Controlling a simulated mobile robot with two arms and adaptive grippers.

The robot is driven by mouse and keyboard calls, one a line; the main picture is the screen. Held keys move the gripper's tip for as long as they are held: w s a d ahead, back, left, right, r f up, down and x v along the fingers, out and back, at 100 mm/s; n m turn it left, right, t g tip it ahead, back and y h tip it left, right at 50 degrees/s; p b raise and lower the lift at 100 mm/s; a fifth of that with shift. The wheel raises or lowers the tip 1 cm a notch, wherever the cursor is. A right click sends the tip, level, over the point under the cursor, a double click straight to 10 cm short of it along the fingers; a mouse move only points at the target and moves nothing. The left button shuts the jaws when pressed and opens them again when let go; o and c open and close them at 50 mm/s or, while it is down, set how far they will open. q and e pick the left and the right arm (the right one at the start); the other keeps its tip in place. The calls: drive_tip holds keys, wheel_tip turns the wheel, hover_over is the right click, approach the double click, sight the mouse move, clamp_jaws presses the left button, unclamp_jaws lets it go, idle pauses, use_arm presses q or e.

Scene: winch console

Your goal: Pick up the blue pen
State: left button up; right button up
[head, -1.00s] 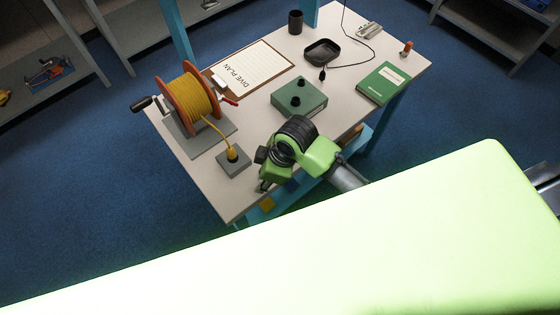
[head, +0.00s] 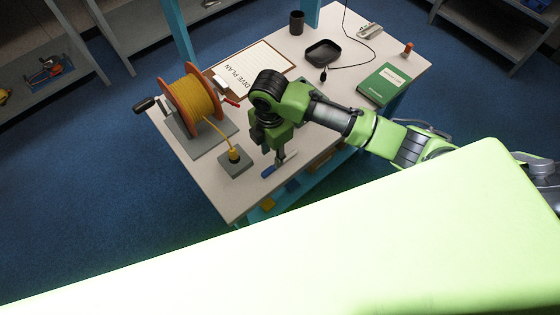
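A blue pen (head: 268,171) lies near the front edge of the white table (head: 232,200), to the right of the small grey block with the yellow cable end. Its blue end shows clearly, and a pale stretch seems to run on to the right behind my gripper. My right gripper (head: 280,160) points down over the pen, its fingertips at or very close to the pen's middle. The fingers look narrow from here, and I cannot tell whether they are open or shut on it. My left gripper is not in view.
A winch with an orange drum and yellow cable (head: 194,98) stands left of my gripper. The grey block (head: 235,164) is close by. The dive plan clipboard (head: 262,62), black tray (head: 322,53), green book (head: 384,85) and dark cup (head: 296,22) lie farther back.

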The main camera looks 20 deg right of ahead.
drive_tip(key=shift+f, duration=0.75)
drive_tip(key=f, duration=0.1)
drive_tip(key=f+p, duration=0.1)
drive_tip(key=f, duration=0.2)
drive_tip(key=shift+d, duration=0.3)
drive_tip(key=shift+w+f, duration=0.1)
drive_tip(key=shift+f, duration=0.6)
drive_tip(key=c, duration=0.9)
